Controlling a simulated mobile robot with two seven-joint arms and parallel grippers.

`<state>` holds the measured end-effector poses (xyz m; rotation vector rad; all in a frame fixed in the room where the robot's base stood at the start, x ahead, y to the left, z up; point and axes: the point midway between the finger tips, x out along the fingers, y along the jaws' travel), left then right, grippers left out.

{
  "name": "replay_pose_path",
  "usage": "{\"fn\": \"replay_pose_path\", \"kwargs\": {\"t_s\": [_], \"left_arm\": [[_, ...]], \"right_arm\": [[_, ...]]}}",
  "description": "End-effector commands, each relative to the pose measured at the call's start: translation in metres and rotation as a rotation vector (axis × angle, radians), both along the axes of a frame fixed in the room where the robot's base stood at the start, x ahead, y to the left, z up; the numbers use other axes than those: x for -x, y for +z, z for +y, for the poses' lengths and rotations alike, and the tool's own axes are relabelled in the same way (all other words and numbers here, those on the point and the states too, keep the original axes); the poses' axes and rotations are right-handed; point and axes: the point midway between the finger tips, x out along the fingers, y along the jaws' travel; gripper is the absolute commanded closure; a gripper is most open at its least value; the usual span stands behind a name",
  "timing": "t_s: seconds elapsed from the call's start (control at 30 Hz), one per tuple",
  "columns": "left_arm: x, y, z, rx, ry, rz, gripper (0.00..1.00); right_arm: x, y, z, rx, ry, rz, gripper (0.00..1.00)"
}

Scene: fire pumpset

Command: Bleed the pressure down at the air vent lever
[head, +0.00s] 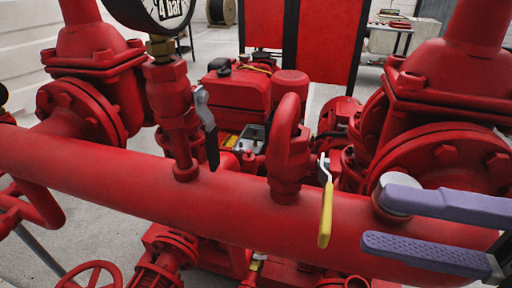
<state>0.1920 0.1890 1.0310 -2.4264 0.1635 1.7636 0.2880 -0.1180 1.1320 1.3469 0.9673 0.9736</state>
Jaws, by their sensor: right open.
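A yellow-handled lever (326,210) hangs down at the front of a red gooseneck fitting (289,150), which stands on the thick horizontal red pipe (240,215); it looks like the air vent lever. My right gripper (374,219) comes in from the right, with its two purple fingers apart, one above the other. Its fingertips are to the right of the yellow handle, with a gap in the picture, and nothing shows between them. A second lever (208,130), black-handled, hangs on the fitting below the pressure gauge (160,10). My left gripper is not in view.
Large red valves stand on the left (92,70) and right (440,85) of the pipe. A round silvery cap (396,188) sits on the pipe beside my upper finger. Red pump machinery (235,95) stands behind, and a red handwheel (93,276) is below left.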

Motion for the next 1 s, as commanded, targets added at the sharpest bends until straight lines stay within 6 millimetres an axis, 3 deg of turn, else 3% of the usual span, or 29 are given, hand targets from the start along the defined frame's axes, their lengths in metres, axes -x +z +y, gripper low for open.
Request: {"fn": "replay_pose_path", "kwargs": {"t_s": [0.6,0.97,1.0], "left_arm": [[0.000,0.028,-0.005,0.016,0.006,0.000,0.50],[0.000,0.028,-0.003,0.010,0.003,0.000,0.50],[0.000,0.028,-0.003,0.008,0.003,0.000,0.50]], "right_arm": [[-0.027,0.002,0.088,-0.001,0.006,0.001,0.46],[-0.029,0.000,0.094,0.001,0.007,0.000,0.46],[-0.029,0.000,0.094,0.001,0.007,0.000,0.51]]}}
